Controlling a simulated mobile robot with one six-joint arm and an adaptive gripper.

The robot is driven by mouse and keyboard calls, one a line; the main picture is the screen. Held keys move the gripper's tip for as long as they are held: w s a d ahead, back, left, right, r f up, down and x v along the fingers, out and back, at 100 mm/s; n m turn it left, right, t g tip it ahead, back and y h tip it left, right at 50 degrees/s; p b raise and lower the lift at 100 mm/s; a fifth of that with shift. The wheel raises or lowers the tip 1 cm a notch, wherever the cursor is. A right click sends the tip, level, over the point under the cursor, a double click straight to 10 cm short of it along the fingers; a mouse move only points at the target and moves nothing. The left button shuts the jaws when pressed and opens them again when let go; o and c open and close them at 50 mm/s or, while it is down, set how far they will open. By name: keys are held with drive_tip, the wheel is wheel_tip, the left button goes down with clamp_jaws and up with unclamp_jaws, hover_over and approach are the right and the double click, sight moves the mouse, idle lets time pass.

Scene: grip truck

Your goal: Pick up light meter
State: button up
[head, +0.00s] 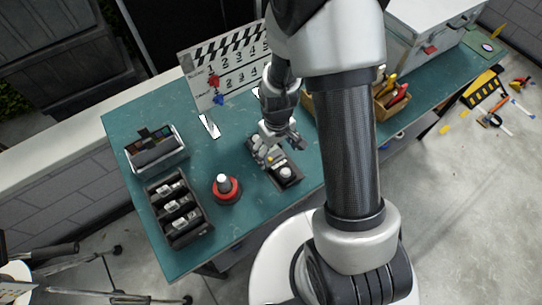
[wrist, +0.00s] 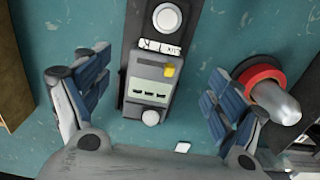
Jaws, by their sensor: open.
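The light meter looks to be the grey boxy device (wrist: 150,88) with a yellow button, a small display and a white dome at its near end. In the wrist view it lies between my gripper's fingers with gaps on both sides. It rests on a dark narrow tray (wrist: 137,30), which also carries a round white disc. My gripper (wrist: 152,97) is open and empty, its padded fingers spread to either side of the device. In the head view my gripper (head: 278,150) is over the dark tray (head: 293,184) and partly hides the device.
A red-ringed post (head: 227,190) stands left of the tray, close to my right finger in the wrist view. A black compartment box (head: 180,237), a grey case (head: 158,165) and a clapperboard (head: 225,75) stand on the green table (head: 230,240). A wooden tool box (head: 392,114) is on the right.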

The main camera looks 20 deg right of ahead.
sight(276, 159)
drive_tip(key=f, duration=0.2)
drive_tip(key=f+b, duration=0.1)
drive_tip(key=f, duration=0.3)
drive_tip(key=shift+w+d+f+b, duration=0.15)
drive_tip(key=shift+w+f+b, duration=0.15)
drive_tip(key=shift+b, duration=0.1)
drive_tip(key=shift+r, duration=0.1)
drive_tip(key=shift+c, duration=0.6)
drive_tip(key=c, duration=1.3)
drive_tip(key=shift+o, duration=0.2)
drive_tip(key=shift+r, duration=0.1)
wheel_tip(276, 159, up, 19)
drive_tip(key=p, duration=0.5)
drive_tip(key=w+a+f+m+b, duration=0.2)
drive_tip(key=w+f+b, duration=0.1)
drive_tip(key=f+b, duration=0.2)
drive_tip(key=shift+w+f+m+b, duration=0.3)
drive_tip(key=shift+m+b, duration=0.1)
drive_tip(key=shift+b, duration=0.2)
